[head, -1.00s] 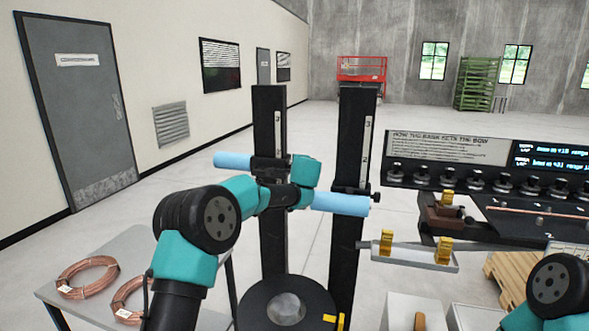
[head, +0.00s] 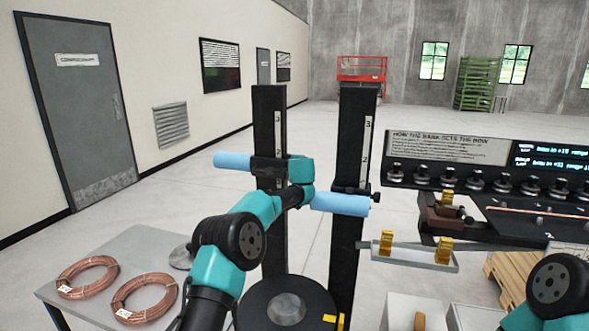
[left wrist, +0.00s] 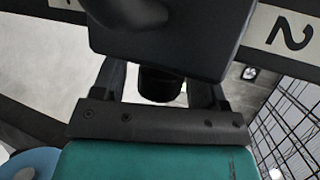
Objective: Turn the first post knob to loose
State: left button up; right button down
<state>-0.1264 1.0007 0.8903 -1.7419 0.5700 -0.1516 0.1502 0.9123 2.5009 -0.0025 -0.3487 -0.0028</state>
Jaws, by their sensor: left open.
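Two black upright posts with white number scales stand in the head view, the left post (head: 269,120) and the right post (head: 357,120). A dark clamp block (head: 268,165) sits on the left post, beside a light blue bar (head: 232,160). A small black knob (head: 376,197) shows at the right post. In the left wrist view, a black block (left wrist: 170,45) fills the top, with a short dark cylinder, seemingly a knob (left wrist: 160,88), below it. My left gripper (left wrist: 157,80) is open, its fingers either side of this cylinder; contact cannot be told. My right gripper is out of view.
A grey table (head: 130,250) with copper coils (head: 88,277) is at left. A panel with several knobs (head: 447,150) and a tray with yellow blocks (head: 410,258) stand at right.

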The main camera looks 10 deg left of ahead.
pick_arm(q)
jog(key=shift+c, duration=0.3)
jog(key=c, duration=0.9)
jog(key=shift+t, duration=0.6)
jog(key=shift+f+n+t+y, duration=0.15)
jog(key=shift+n+t+y, duration=0.5)
jog(key=shift+t, duration=1.05)
jog(key=shift+n+t+y, duration=0.25)
jog(key=shift+n+t, duration=0.3)
jog(key=shift+t, duration=0.05)
jog(key=shift+r+t, duration=0.2)
jog(key=shift+t, duration=0.1)
jog(key=o, duration=1)
jog(key=shift+f, duration=0.1)
jog(key=shift+c, duration=0.2)
